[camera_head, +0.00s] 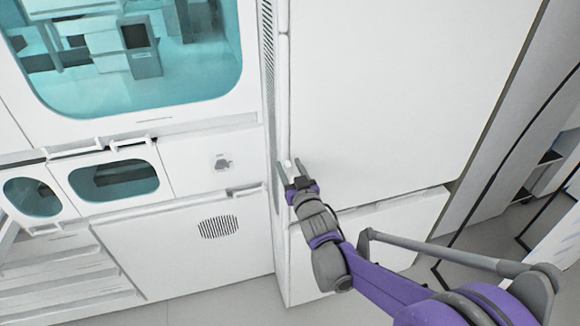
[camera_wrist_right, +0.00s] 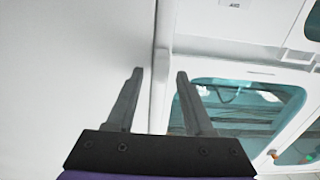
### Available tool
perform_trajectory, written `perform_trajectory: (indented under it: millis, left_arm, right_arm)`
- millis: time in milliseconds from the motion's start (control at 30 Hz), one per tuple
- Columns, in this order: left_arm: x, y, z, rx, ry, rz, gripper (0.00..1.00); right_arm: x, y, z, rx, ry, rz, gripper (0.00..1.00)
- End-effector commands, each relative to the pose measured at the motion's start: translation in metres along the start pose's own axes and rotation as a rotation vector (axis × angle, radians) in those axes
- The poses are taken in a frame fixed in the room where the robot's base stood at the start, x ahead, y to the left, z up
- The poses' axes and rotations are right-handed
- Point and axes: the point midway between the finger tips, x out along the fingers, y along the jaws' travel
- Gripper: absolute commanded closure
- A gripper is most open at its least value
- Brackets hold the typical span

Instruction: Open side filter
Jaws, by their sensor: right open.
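A large flat white side panel (camera_head: 400,90) covers the upper right of the machine in the head view. I cannot tell for sure that it is the side filter's cover. It looks closed, with a narrow vertical edge strip (camera_head: 283,75) on its left. My right gripper (camera_head: 289,165) is open, with its fingers at this strip, low on the panel. In the right wrist view the same gripper (camera_wrist_right: 160,73) has its two fingers apart, one on each side of a white vertical edge (camera_wrist_right: 162,45). I cannot tell whether they touch it. My left gripper is out of view.
A tinted window (camera_head: 130,60) and smaller oval windows (camera_head: 115,180) fill the machine's front at left. Below is a lower front panel with a round grille (camera_head: 218,227). A lower white panel (camera_head: 375,235) sits under the side panel. Open grey floor (camera_head: 225,300) lies in front.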

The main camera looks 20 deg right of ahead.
Motion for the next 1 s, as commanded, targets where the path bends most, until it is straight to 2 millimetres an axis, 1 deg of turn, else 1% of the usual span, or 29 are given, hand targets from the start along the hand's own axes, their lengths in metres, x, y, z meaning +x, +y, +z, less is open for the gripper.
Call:
perform_trajectory:
  millis: [233, 267, 400, 467, 500, 533, 567, 1000]
  left_arm:
    - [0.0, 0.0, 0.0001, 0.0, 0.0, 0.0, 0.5]
    - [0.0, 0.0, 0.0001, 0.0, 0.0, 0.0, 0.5]
    - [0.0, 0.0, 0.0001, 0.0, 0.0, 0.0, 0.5]
    - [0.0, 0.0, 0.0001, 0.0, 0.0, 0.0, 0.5]
    - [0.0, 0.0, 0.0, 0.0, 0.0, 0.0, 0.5]
    - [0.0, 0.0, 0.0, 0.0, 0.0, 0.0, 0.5]
    - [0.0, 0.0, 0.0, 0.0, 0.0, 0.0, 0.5]
    - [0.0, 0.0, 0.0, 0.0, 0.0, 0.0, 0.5]
  right_arm:
    - [0.0011, -0.0002, 0.0002, 0.0, 0.0, 0.0, 0.47]
    - [0.001, -0.0002, 0.0002, 0.0, 0.0, 0.0, 0.49]
    - [0.0009, -0.0001, 0.0002, 0.0, 0.0, 0.0, 0.74]
    - [0.0009, -0.0001, 0.0002, 0.0, 0.0, 0.0, 0.85]
    - [0.0009, -0.0001, 0.0002, 0.0, 0.0, 0.0, 0.93]
    - [0.0009, -0.0001, 0.0002, 0.0, 0.0, 0.0, 0.98]
    - [0.0009, -0.0001, 0.0001, 0.0, 0.0, 0.0, 1.0]
    - [0.0009, -0.0001, 0.0001, 0.0, 0.0, 0.0, 1.0]
